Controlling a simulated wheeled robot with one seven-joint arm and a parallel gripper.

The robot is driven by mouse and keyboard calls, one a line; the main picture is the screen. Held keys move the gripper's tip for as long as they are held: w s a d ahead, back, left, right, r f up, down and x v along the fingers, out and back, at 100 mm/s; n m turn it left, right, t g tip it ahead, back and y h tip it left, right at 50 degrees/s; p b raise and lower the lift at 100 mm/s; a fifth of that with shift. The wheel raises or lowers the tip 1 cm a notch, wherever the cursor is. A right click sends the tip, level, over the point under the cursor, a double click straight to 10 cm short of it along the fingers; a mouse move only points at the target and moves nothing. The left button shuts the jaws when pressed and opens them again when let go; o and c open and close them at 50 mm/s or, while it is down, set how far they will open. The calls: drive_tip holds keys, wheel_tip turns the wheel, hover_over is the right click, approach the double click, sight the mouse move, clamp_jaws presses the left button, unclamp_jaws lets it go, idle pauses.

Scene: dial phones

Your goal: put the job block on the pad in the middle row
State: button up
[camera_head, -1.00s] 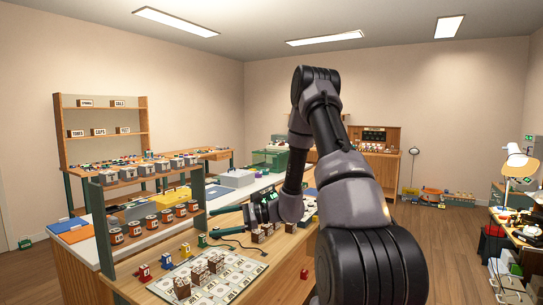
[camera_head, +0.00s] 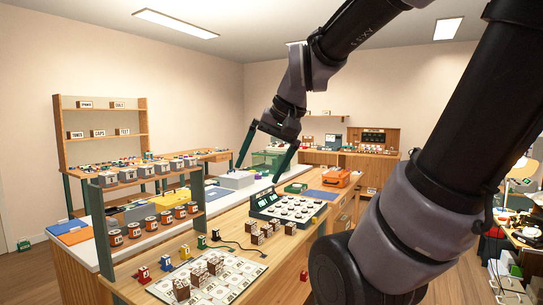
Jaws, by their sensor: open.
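My gripper (camera_head: 257,174) is high over the counter, with its two green fingers spread wide and nothing between them. Several small brown blocks with pale faces (camera_head: 257,238) stand on the wooden counter. More such blocks (camera_head: 199,277) stand on a pale board with rows of round pads (camera_head: 240,277) at the front left. A grey panel (camera_head: 290,207) with rows of round dials and green displays sits behind the loose blocks. I cannot tell which block is the job block, nor read the labels.
Small red (camera_head: 144,275), yellow, blue and green pieces stand left of the board. A cable runs across the counter by the loose blocks. A shelf with orange-and-dark cans (camera_head: 151,224) stands at the left. An orange case (camera_head: 341,177) lies behind the panel.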

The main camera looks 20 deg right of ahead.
drive_tip(key=shift+s+d+r+t+h, duration=0.5)
drive_tip(key=shift+s+d+r+t, duration=0.4)
drive_tip(key=shift+s+r+t, duration=0.15)
